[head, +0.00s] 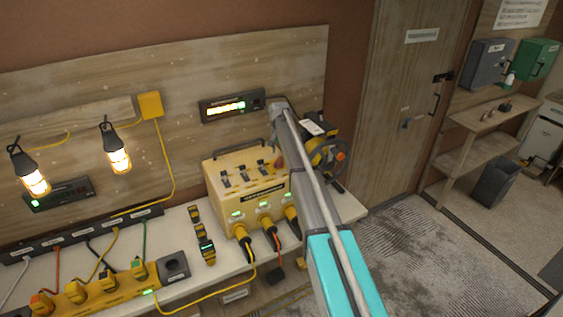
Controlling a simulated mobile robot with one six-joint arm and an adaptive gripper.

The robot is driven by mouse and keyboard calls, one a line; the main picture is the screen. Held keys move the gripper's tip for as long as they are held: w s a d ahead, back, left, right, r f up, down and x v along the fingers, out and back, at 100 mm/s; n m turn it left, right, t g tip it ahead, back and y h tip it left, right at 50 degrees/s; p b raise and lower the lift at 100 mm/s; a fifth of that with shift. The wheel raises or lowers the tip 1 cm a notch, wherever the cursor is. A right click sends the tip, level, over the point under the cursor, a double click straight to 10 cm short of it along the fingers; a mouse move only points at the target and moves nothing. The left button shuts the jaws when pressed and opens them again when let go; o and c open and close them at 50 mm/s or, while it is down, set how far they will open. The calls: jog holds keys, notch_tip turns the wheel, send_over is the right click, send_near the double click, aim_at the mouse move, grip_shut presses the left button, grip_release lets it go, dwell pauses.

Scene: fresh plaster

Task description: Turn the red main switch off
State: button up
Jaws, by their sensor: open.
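A pale yellow power box (217,172) stands on the bench in the middle of the head view. A small red knob (279,162) sits at the right end of its top, close beside my arm; it looks like the red main switch. Its position is too small to read. Several dark toggle switches (242,175) are to its left on the same panel. Green lamps glow on the box front. My arm crosses the right side of the box, and its far end shows above the red knob. I cannot make out my gripper's fingers; my arm seems to hide them.
A dark reel (327,155) with an orange knob stands right of my arm. Yellow plugs and cables (242,232) hang from the box front. A yellow socket strip (75,298) and lit lamps (117,158) are at left. A lit display (232,107) is on the wall.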

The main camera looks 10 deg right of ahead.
aim_at(279, 157)
jog(key=shift+f+b, duration=1.35)
jog(key=shift+f, duration=0.35)
